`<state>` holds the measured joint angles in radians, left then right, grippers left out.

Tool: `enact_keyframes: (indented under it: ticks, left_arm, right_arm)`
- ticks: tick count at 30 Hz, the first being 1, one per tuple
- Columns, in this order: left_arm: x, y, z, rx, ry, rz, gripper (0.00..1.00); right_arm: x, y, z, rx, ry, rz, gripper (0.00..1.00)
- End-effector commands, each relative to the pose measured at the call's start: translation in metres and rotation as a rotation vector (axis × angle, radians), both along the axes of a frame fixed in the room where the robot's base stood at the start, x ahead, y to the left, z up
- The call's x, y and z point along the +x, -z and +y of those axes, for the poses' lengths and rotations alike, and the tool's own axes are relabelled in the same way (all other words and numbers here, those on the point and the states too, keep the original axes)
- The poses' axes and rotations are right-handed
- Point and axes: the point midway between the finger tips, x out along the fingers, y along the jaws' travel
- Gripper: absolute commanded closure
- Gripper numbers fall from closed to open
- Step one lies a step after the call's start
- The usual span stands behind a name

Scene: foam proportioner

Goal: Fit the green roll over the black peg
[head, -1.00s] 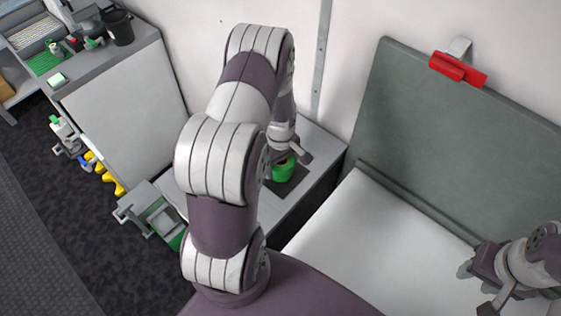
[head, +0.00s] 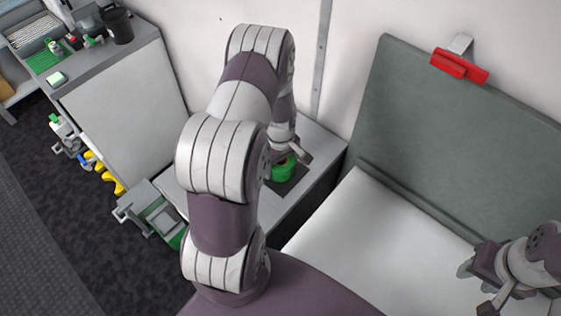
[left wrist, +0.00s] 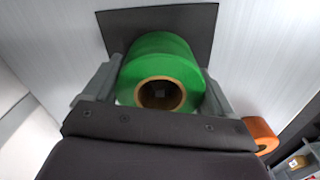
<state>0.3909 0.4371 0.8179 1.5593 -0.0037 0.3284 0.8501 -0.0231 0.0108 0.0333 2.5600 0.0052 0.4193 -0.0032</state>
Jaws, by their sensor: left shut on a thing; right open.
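The green roll (head: 284,168) is by the dark square plate (head: 300,172) on the grey surface beside the wall. In the left wrist view, the green roll (left wrist: 190,62) has a brown core that faces the camera. My left gripper (left wrist: 163,88) has a finger on each side of the roll and is shut on it. The dark plate (left wrist: 195,17) lies behind the roll. I cannot make out the black peg; a small grey spot shows deep in the core. My right gripper (head: 478,288) is open and empty above the white seat, far from the roll.
An orange roll (left wrist: 260,133) lies near my left gripper at the right of the left wrist view. A red clip (head: 458,67) hangs on the grey-green backrest (head: 440,125). A black bucket (head: 118,26) stands on the far cabinet. The white seat (head: 365,240) is clear.

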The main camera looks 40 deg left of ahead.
Motion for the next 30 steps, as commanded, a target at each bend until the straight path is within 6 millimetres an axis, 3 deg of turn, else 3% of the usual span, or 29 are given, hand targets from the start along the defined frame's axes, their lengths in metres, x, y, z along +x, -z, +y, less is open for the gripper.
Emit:
enact_keyframes:
  ticks: [4, 5, 6, 17, 30]
  left_arm:
    - [0.000, 0.004, 0.000, 0.000, 0.000, 0.000, 0.48]
    - [0.000, 0.003, 0.000, 0.000, 0.000, 0.000, 0.08]
    - [0.000, 0.003, 0.000, 0.000, 0.000, 0.000, 0.04]
    - [0.000, -0.003, 0.000, 0.000, 0.000, 0.000, 0.04]
    - [0.001, -0.052, 0.000, 0.001, 0.000, -0.001, 0.04]
  right_arm:
    - [0.000, 0.003, 0.000, 0.000, 0.000, 0.000, 0.57]
    - [0.000, 0.002, 0.000, 0.000, 0.000, 0.000, 0.57]
    - [0.000, 0.002, 0.000, 0.000, 0.000, 0.000, 0.57]
    - [0.000, -0.003, 0.000, 0.000, 0.000, 0.000, 0.57]
    - [0.000, -0.045, 0.000, 0.000, 0.000, 0.000, 0.57]
